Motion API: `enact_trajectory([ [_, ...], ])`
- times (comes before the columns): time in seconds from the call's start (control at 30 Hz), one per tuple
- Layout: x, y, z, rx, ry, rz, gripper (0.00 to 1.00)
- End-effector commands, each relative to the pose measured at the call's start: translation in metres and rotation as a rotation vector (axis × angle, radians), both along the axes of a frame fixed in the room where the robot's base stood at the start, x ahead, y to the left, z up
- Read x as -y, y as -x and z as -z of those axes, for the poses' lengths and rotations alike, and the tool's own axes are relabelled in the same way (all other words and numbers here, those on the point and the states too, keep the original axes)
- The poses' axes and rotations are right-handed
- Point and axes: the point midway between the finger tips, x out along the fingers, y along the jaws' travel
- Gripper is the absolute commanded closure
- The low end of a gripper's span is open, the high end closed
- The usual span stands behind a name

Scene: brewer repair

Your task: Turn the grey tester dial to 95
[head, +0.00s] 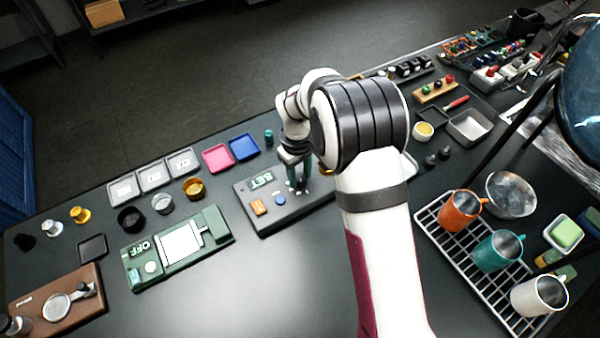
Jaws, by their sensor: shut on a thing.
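The dark grey tester (270,223) lies on the bench near the middle of the head view. It carries a small display (262,180) that seems to read SET, an orange switch (258,208) and a round blue button (280,198). My gripper (298,187) points down onto the tester's upper right part. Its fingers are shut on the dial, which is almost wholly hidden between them. The dial's pointer and setting cannot be read. My arm covers the tester's right end.
A green device (180,246) with a white screen lies left of the tester. Pink (217,158) and blue (244,147) trays lie behind it. A wire rack (470,260) with orange, teal and white mugs stands at the right. The front middle bench is clear.

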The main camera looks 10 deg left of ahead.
Motion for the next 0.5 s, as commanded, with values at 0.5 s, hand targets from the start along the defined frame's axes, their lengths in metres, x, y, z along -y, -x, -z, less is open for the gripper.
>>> enact_trajectory([
  [0.5,0.0002,-0.0004,-0.0004,0.000,0.002,0.488,1.00],
])
